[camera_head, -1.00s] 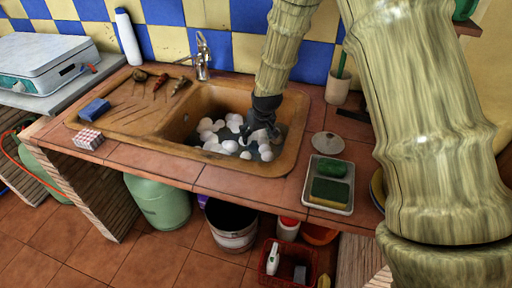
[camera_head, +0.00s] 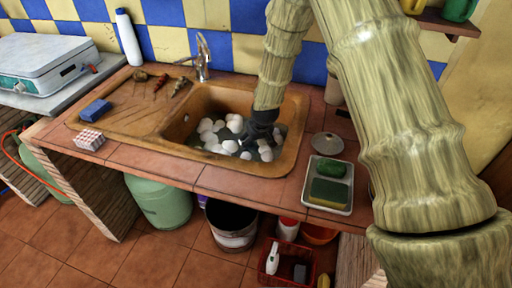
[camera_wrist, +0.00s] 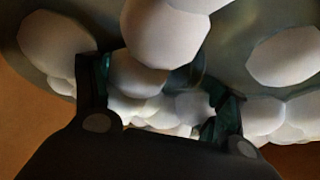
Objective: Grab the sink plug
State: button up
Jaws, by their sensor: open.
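My gripper (camera_head: 262,136) is down in the brown sink basin (camera_head: 185,122), among white foam balls (camera_head: 222,137) on dark water. In the wrist view my gripper (camera_wrist: 160,88) has its two fingers apart, with white foam balls between and around them. A dark curved shape shows behind the balls between the fingers; I cannot tell whether it is the sink plug. No plug shows clearly in the basin. A round pale disc with a small knob (camera_head: 326,143) lies on the counter right of the sink; I cannot tell whether it is a plug or a lid.
A tray (camera_head: 346,209) with a sponge and green soap is at the right front. The faucet (camera_head: 203,58) stands behind the sink. A blue sponge (camera_head: 96,110) and a striped box (camera_head: 89,139) are on the left. The basin walls surround my gripper.

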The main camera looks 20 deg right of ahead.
jog(key=c, duration=1.1)
